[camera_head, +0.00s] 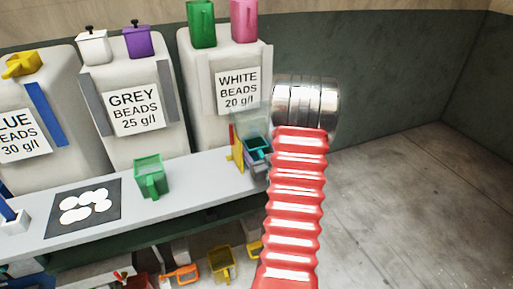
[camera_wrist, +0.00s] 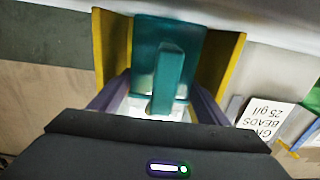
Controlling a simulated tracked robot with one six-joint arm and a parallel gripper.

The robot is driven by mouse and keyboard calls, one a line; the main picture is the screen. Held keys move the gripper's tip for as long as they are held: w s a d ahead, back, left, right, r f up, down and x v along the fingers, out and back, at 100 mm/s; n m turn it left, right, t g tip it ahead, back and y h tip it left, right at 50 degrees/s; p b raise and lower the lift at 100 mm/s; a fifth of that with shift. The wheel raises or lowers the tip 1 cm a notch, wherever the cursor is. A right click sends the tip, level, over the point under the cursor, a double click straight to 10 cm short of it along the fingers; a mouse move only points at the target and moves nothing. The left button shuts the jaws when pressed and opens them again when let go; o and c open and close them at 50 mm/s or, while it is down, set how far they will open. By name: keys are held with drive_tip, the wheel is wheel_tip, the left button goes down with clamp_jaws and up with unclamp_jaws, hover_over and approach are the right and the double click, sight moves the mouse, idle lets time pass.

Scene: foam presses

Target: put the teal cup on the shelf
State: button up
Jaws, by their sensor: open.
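The teal cup (camera_head: 257,147) is at the right end of the long grey shelf (camera_head: 205,188) in the head view, partly hidden by my red arm. In the wrist view the teal cup (camera_wrist: 185,85) is straight ahead, its upright handle toward the camera. My gripper (camera_wrist: 172,35) is open, with one yellow finger on each side of the cup. Gaps show between the fingers and the handle. In the head view one yellow finger (camera_head: 236,148) shows left of the cup. I cannot tell whether the cup's base touches the shelf.
A green cup (camera_head: 151,177) and a black mat with white discs (camera_head: 84,205) are on the shelf. Bead hoppers stand behind, with coloured scoops on top. More scoops, including a yellow one (camera_head: 222,262), lie below the shelf. The floor at right is clear.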

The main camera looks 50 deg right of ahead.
drive_tip(key=v, duration=1.1)
drive_tip(key=shift+s, duration=0.35)
drive_tip(key=shift+a+f, duration=0.1)
drive_tip(key=shift+a, duration=0.05)
